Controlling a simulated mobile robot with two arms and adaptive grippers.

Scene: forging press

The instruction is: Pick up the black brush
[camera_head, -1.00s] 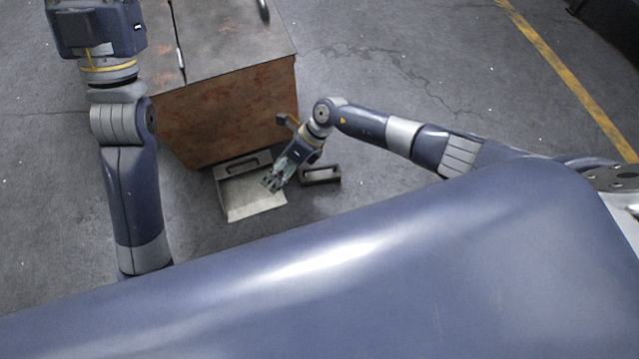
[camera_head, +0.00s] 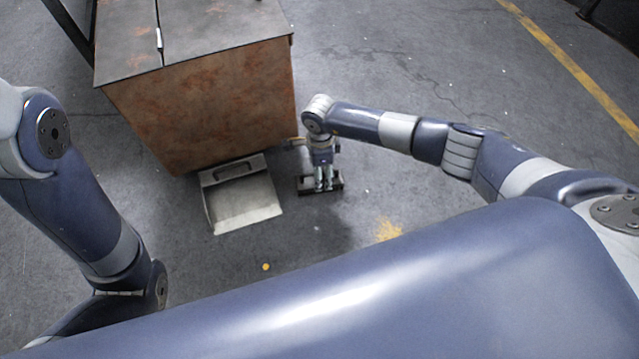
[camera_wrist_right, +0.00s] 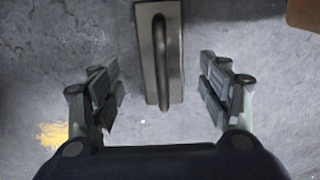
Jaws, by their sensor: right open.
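The black brush (camera_head: 335,184) lies on the concrete floor, to the right of the metal dustpan. In the right wrist view the brush (camera_wrist_right: 147,50) is a dark block with a raised bar handle, running lengthwise away from me between the fingers. My right gripper (camera_head: 324,188) is over the brush in the head view. In the right wrist view my right gripper (camera_wrist_right: 163,95) is open, with one finger to each side of the brush and gaps between. The height above it is hard to judge. My left gripper is out of view; only my left arm shows.
A rusty brown metal box (camera_head: 215,100) stands behind the brush and dustpan. The grey metal dustpan (camera_head: 243,205) lies on the floor against its front. The floor to the right is clear, with a yellow line (camera_head: 570,70) farther off.

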